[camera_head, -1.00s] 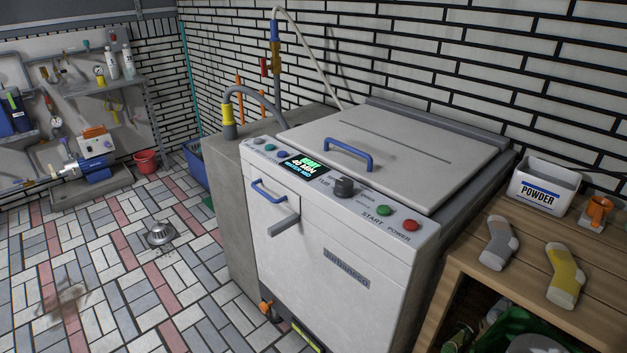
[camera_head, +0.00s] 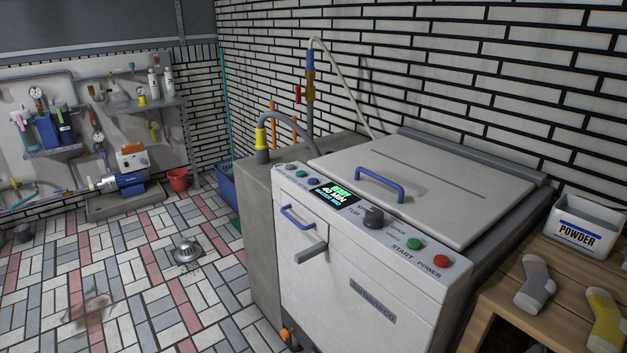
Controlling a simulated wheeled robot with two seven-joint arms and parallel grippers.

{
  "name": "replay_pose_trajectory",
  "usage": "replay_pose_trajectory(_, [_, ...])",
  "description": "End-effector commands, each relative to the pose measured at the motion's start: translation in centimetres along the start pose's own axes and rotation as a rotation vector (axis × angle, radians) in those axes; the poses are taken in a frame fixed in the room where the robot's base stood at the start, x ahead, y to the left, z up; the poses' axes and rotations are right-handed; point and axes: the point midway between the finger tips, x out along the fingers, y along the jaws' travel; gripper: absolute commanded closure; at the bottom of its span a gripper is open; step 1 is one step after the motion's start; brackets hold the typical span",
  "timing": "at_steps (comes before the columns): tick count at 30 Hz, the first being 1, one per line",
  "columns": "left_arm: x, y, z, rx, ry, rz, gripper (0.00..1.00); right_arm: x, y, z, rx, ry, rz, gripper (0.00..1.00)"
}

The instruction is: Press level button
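The white washing machine (camera_head: 345,275) stands in the middle with its lid shut. Its slanted control panel has a small lit display (camera_head: 334,195) with text that seems to read ready, 40 min and a water setting. Left of the display is a row of small buttons, among them a blue-green one (camera_head: 300,174) and a blue one (camera_head: 314,182). Their labels are too small to read, so I cannot tell which is the level button. Right of the display are a dark knob (camera_head: 373,217), a green start button (camera_head: 414,244) and a red power button (camera_head: 440,262). Neither gripper shows.
A blue lid handle (camera_head: 380,184) and a blue drawer handle (camera_head: 298,217) stick out. A wooden table (camera_head: 510,300) at the right holds a powder box (camera_head: 578,228) and socks. A hose stands behind the machine. The tiled floor at the left is mostly clear, with a drain (camera_head: 186,250).

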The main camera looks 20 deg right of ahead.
Motion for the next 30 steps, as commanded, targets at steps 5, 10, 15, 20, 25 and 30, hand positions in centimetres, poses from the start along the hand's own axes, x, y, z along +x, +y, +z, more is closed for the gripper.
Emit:
replay_pose_trajectory(5, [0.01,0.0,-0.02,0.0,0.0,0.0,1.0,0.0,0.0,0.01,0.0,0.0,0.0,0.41])
replay_pose_trajectory(10, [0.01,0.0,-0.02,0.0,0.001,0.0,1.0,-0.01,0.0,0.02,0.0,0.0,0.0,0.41])
replay_pose_trajectory(15, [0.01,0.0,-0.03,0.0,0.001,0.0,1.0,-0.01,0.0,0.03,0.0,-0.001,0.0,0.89])
replay_pose_trajectory(20, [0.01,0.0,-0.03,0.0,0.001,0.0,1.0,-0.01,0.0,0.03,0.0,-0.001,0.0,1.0])
replay_pose_trajectory(25, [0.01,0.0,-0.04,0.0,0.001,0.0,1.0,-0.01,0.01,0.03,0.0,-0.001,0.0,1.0])
replay_pose_trajectory(30, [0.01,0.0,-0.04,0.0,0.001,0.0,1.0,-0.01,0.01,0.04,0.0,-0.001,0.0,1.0])
